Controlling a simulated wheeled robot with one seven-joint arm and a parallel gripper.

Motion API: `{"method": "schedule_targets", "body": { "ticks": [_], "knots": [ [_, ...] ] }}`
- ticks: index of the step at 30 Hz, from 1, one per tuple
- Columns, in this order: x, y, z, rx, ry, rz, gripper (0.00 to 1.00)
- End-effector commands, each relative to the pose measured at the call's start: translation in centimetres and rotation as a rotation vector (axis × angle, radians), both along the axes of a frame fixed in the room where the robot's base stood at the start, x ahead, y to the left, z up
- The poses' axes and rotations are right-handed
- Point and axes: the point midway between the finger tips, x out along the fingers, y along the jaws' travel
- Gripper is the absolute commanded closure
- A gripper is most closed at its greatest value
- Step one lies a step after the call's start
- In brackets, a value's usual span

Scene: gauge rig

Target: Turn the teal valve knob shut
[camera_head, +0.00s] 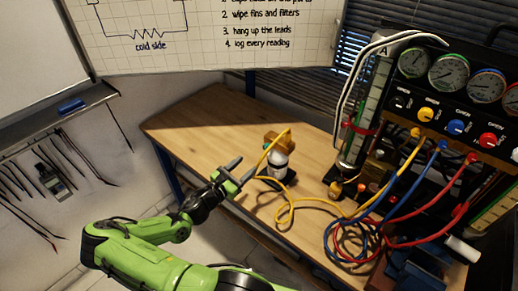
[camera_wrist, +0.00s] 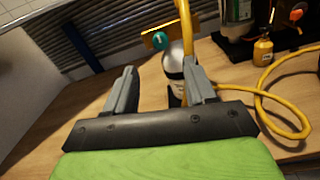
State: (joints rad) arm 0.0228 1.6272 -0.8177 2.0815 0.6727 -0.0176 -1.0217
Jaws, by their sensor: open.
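The teal valve knob (camera_wrist: 160,39) shows in the wrist view at the top of a small white and dark cylinder (camera_wrist: 174,66), beside a brass-coloured fitting. In the head view the cylinder (camera_head: 279,161) stands upright on the wooden bench, with its brass top (camera_head: 273,138); the knob is hard to make out there. My gripper (camera_head: 234,171) is open and empty, just left of the cylinder and apart from it. In the wrist view my gripper (camera_wrist: 156,88) has its two grey fingers spread, with the knob beyond the tips. The right finger overlaps part of the cylinder.
A yellow hose (camera_head: 292,207) runs from the cylinder and loops across the bench (camera_head: 205,120). Blue and red hoses (camera_head: 360,240) coil at the right by the gauge panel (camera_head: 450,90). A small yellow bottle (camera_wrist: 263,52) stands behind the hose. The bench's left part is clear.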

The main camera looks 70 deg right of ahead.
Motion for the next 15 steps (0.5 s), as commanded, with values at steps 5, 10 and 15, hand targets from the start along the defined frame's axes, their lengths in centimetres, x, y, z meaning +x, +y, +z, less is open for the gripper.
{"method": "schedule_targets", "body": {
  "ticks": [5, 10, 15],
  "knots": [
    [-2.0, -4.3, 0.0, -0.001, -0.001, -0.005, 0.45],
    [-3.5, -7.9, 0.0, 0.001, -0.002, -0.004, 0.45],
    [-4.3, -9.9, 0.0, 0.001, -0.004, -0.002, 0.45]
  ]
}}
